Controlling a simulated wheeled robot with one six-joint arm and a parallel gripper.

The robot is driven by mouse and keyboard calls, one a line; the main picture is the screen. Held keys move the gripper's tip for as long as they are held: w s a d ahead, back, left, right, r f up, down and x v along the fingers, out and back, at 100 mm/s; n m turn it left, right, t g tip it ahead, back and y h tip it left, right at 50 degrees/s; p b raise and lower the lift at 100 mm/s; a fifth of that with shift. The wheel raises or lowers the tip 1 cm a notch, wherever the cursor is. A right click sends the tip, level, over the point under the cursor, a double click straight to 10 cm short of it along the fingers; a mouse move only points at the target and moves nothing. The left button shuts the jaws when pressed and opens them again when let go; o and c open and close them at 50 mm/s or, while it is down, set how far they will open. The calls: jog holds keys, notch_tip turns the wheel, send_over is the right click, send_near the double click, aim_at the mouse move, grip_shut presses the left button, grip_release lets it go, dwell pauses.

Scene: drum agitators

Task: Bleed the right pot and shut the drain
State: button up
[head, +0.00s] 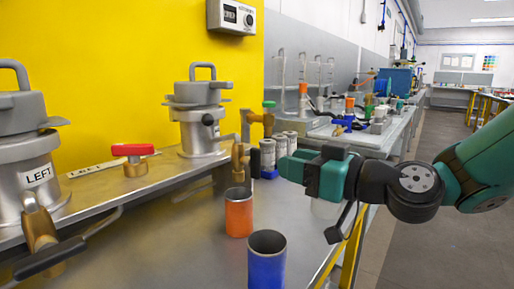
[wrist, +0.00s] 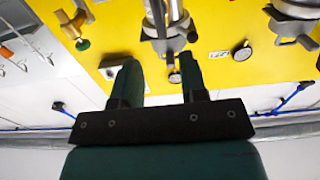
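The right pot (head: 200,125) is a grey metal pot with a clamped lid and top handle, standing on the metal ledge against the yellow panel. The orange cup (head: 238,213) stands below that valve. My gripper (head: 288,166) is in the air right of the valve, apart from it. The wrist view shows its two fingers (wrist: 160,80) apart with nothing between them.
The left pot (head: 28,150), labelled LEFT, has a brass valve with a black lever (head: 50,258). A red-handled valve (head: 133,152) lies between the pots. A blue cup (head: 266,260) stands at the front. A green-topped brass valve (head: 268,118) and grey cylinders (head: 282,148) stand behind my gripper.

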aim_at(260, 156)
jog(key=p+x, duration=0.2)
jog(key=x, duration=0.7)
jog(key=shift+a, duration=0.1)
grip_shut()
jog(key=shift+d, duration=0.2)
